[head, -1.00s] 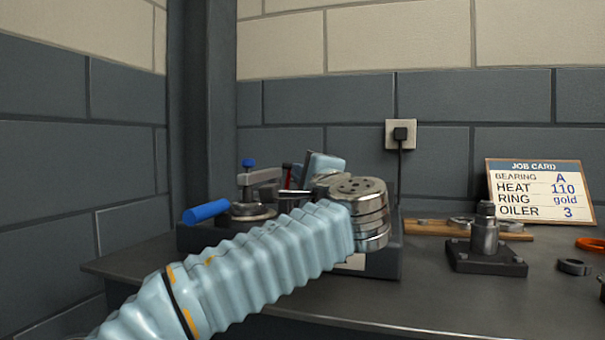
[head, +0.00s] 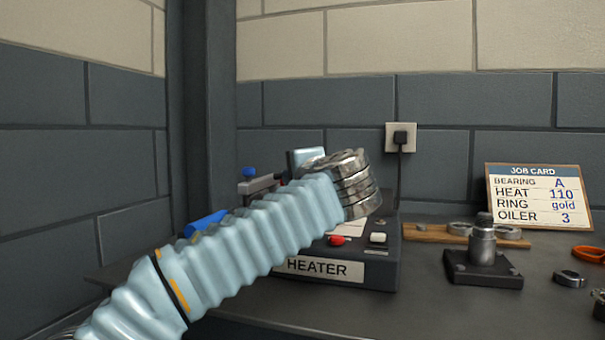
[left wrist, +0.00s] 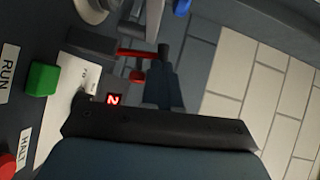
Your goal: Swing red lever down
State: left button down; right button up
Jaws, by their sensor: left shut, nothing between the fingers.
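The red lever (left wrist: 137,54) shows in the left wrist view as a thin red bar with a dark end. It lies beside the fingertips of my left gripper (left wrist: 165,75); I cannot tell whether they touch. In the head view my left gripper (head: 287,178) is partly hidden behind my forearm and the silvery wrist, and the lever cannot be made out. The left gripper is shut and empty. The heater (head: 390,262) stands under my left arm, with a red button (head: 337,240) and a pale button (head: 378,238). My right gripper is out of view.
A blue handle (head: 205,223) and a clamp with a blue knob (head: 249,172) are at the heater's left. A metal post on a black base (head: 482,268) stands to the right. The bench has free room in front. A wall is close behind.

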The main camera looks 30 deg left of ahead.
pick_arm(q)
jog(key=n, duration=0.1)
jog(key=a+h+p, duration=0.1)
jog(key=a+n+h+p, duration=0.1)
jog(key=shift+s+r+n+g, duration=0.3)
jog(key=shift+r, duration=0.1)
jog(key=a+n+h+p, duration=0.1)
jog(key=a+f+n+h+p, duration=0.1)
jog(key=h, duration=0.1)
jog(key=s+a+n+h+p, duration=0.1)
jog(key=n+h, duration=0.1)
jog(key=shift+a+f, duration=0.2)
jog(key=shift+a, duration=0.15)
jog(key=shift+a+f+n+h, duration=0.6)
jog(key=shift+f+n+h, duration=0.25)
jog(key=shift+h, duration=0.35)
